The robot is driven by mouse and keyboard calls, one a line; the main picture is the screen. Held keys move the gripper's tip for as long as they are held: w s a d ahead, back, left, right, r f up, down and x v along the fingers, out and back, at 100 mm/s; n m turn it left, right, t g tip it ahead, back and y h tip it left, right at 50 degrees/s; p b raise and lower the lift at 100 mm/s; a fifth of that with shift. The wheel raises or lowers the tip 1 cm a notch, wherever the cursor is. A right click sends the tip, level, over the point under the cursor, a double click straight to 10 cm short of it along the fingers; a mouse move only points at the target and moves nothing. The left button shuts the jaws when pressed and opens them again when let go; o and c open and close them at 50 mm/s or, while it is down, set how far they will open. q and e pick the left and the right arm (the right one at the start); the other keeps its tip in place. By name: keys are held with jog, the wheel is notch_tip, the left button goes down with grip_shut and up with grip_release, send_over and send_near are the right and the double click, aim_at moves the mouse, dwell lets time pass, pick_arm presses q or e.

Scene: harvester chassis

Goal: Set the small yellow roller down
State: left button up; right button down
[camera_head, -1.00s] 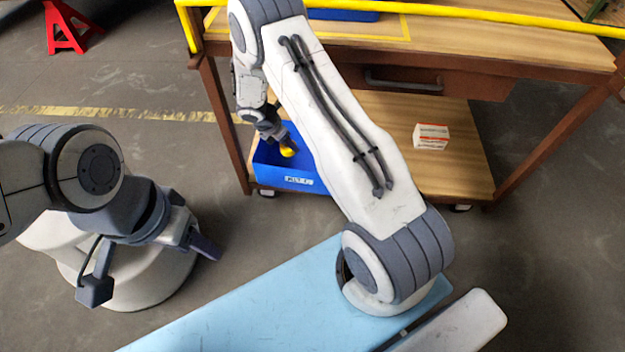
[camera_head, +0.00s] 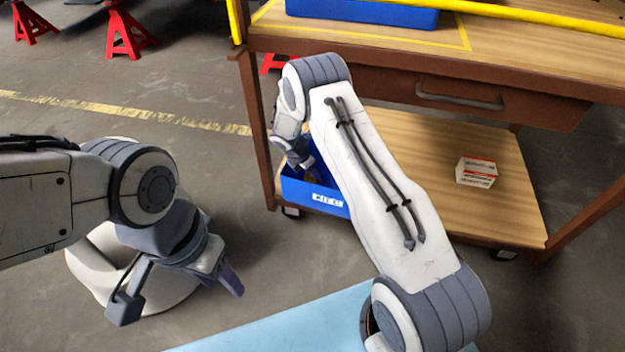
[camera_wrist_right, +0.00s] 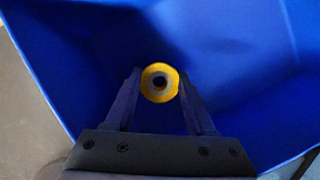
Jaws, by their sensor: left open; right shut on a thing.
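The small yellow roller (camera_wrist_right: 148,92) shows end-on in the right wrist view, a yellow ring with a dark centre. My right gripper (camera_wrist_right: 160,88) is shut on it, one finger on each side. Behind it are the blue inner walls of a bin (camera_wrist_right: 255,95). In the head view my right gripper (camera_head: 305,162) reaches down into this blue bin (camera_head: 294,191) on the cart's lower shelf. The roller cannot be made out there. Whether it touches the bin floor I cannot tell. My left gripper (camera_head: 180,296) is open and empty at the lower left, above the floor.
A small white-and-red box (camera_head: 476,171) sits on the lower shelf (camera_head: 430,150), right of the bin. The cart's top holds another blue bin (camera_head: 362,13) and a yellow rail (camera_head: 540,21). A brown leg (camera_head: 256,130) stands left of the lower bin. Red stands (camera_head: 128,32) are far back.

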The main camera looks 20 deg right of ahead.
pick_arm(q)
jog(key=shift+f, duration=0.25)
pick_arm(e)
jog(key=shift+f, duration=0.45)
jog(key=shift+f, duration=0.15)
jog(key=shift+c, duration=1.2)
grip_release()
jog(key=shift+r, duration=0.3)
pick_arm(q)
jog(key=shift+r+p, duration=2.9)
jog(key=shift+p, duration=0.1)
pick_arm(e)
jog(key=v, duration=1.1)
jog(key=shift+a+r, duration=0.2)
jog(key=shift+r, duration=0.1)
